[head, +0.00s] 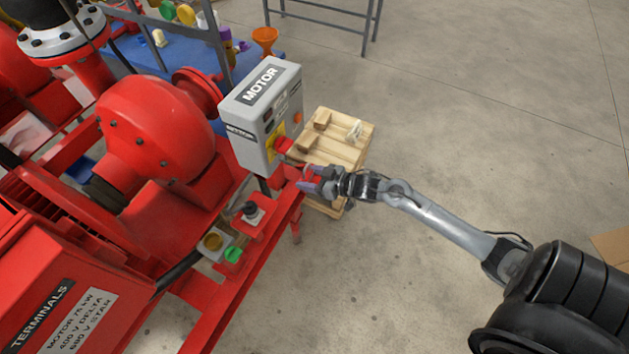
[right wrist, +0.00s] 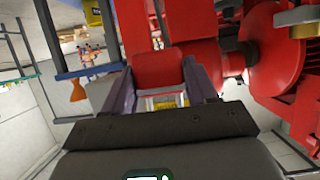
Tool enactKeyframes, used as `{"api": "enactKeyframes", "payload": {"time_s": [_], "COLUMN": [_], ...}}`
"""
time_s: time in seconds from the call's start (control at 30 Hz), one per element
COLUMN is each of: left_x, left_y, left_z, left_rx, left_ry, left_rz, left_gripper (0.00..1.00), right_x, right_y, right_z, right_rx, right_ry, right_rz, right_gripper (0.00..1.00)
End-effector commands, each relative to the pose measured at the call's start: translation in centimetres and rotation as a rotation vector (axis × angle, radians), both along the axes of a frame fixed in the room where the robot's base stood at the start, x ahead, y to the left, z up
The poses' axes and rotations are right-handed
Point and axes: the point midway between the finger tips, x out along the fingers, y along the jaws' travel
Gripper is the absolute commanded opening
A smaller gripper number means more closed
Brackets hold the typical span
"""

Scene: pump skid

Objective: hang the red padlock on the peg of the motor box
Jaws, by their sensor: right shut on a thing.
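My right gripper (head: 312,180) is just right of and below that face, shut on the red padlock (head: 307,173). In the right wrist view the padlock (right wrist: 174,70) is between the two fingers. The padlock and the box look apart in the head view. I cannot make out the peg or the shackle clearly. My left gripper is not in view.
The red pump skid with its round casing (head: 150,125) fills the left. A wooden pallet (head: 345,140) lies on the floor behind the gripper. A blue table (head: 185,60) with funnels and bottles is at the back.

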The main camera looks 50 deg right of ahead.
Motion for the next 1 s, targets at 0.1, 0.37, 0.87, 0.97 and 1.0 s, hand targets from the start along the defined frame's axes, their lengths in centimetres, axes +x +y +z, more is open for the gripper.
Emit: {"api": "enactKeyframes", "payload": {"time_s": [0.1, 0.37, 0.87, 0.97, 1.0], "left_x": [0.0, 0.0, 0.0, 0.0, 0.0], "left_y": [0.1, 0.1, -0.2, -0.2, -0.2], "left_z": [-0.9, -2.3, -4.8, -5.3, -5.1], "left_rx": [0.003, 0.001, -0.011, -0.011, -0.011], "left_ry": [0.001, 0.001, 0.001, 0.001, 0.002], "left_rz": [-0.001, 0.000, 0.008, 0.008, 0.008], "left_gripper": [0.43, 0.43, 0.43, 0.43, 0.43], "right_x": [0.8, 2.3, 5.1, 5.6, 5.7], "right_y": [0.2, 0.6, 1.4, 1.6, 1.6], "right_z": [-0.2, -0.3, -0.5, -0.6, -0.5], "right_rx": [0.000, 0.001, 0.001, 0.000, 0.000], "right_ry": [-0.004, -0.004, -0.004, -0.003, -0.002], "right_rz": [0.000, -0.001, -0.001, -0.001, -0.001], "right_gripper": [0.22, 0.22, 0.22, 0.22, 0.22]}}
